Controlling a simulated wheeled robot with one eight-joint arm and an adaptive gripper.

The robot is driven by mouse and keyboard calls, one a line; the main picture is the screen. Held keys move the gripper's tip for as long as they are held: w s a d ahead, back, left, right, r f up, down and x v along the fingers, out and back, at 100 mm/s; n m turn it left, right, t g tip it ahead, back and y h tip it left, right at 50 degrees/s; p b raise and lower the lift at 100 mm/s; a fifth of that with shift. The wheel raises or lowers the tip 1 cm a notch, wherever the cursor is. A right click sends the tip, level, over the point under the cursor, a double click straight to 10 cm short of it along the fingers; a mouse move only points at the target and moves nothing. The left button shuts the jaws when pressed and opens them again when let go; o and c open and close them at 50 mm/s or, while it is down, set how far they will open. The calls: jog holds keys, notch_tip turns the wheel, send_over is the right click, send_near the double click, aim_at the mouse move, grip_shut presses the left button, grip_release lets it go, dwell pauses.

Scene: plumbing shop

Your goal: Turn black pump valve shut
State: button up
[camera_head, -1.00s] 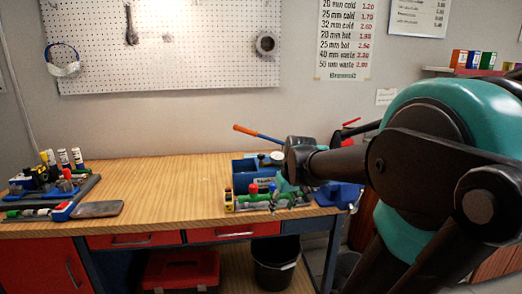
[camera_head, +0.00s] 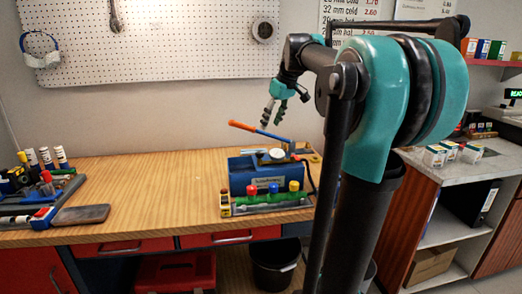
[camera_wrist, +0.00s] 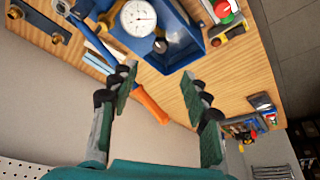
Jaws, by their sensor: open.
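The blue box-shaped pump (camera_head: 238,180) stands on the bench, with a white round gauge (camera_wrist: 138,18) and brass fittings in its open top. Its lever has an orange grip (camera_head: 241,126). A small dark round part (camera_wrist: 160,45) sits beside the gauge in the wrist view; I cannot tell if it is the black valve. My gripper (camera_head: 270,110) is open and empty, above and behind the pump, apart from it. In the wrist view my gripper (camera_wrist: 159,75) has its fingers spread, with the pump beyond the tips.
A rack with red, blue and yellow caps (camera_head: 270,199) lies in front of the pump. Another tool group (camera_head: 45,185) is at the left end of the wooden bench (camera_head: 150,175). The bench between them is clear. A pegboard (camera_head: 170,45) hangs behind.

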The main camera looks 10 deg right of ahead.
aim_at(260, 152)
jog(key=x, duration=1.3)
jog(key=shift+w+f, duration=0.1)
jog(key=shift+f, duration=0.2)
jog(key=shift+c, duration=0.3)
grip_shut()
